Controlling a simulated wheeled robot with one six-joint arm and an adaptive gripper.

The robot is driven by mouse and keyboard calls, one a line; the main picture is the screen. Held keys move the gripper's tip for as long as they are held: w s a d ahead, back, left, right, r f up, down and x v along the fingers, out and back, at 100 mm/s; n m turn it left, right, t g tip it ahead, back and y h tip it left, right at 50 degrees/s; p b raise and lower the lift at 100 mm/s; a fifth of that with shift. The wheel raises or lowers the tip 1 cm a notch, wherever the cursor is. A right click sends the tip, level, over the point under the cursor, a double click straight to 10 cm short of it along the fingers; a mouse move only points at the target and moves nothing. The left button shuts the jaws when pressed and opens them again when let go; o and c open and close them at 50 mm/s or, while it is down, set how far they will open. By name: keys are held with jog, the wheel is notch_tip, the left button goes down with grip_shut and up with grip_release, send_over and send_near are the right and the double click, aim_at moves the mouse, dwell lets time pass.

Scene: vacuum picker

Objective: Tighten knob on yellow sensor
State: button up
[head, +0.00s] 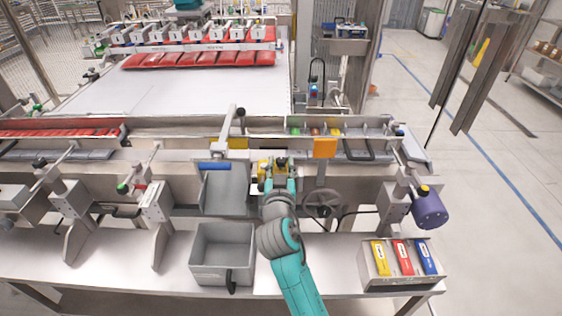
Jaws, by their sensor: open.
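A small yellow part (263,168), which looks like the yellow sensor, sits at the machine's front rail, just left of my gripper. My gripper (280,163) is at the end of my teal arm, pointing away toward the rail, right beside this part. The gripper is open. It and the arm's end hide part of the yellow part. The knob cannot be made out in this view, and I cannot tell whether the fingers touch anything.
An orange plate (325,147) stands right of my gripper, above a dark handwheel (322,203). A grey chute (226,196) and a grey bin (222,272) are to the left. A purple motor (430,211) and a box (373,274) of coloured items are at right.

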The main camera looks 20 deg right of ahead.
jog(key=v, duration=1)
jog(key=shift+s, duration=0.3)
jog(key=shift+a, duration=0.1)
jog(key=s+d+f+n+g+y, duration=0.1)
jog(key=s+f+n+y, duration=0.2)
jog(key=s+f, duration=0.6)
jog(key=s+d+f+n+g+y, duration=0.1)
jog(key=s+f+n+y, duration=0.15)
jog(key=s+f, duration=0.65)
jog(key=s+d+r+m, duration=0.1)
jog(key=s+r, duration=0.2)
jog(key=s, duration=0.9)
jog(key=s+d+r, duration=0.1)
jog(key=s+r, duration=0.2)
jog(key=s, duration=1)
jog(key=shift+m, duration=0.35)
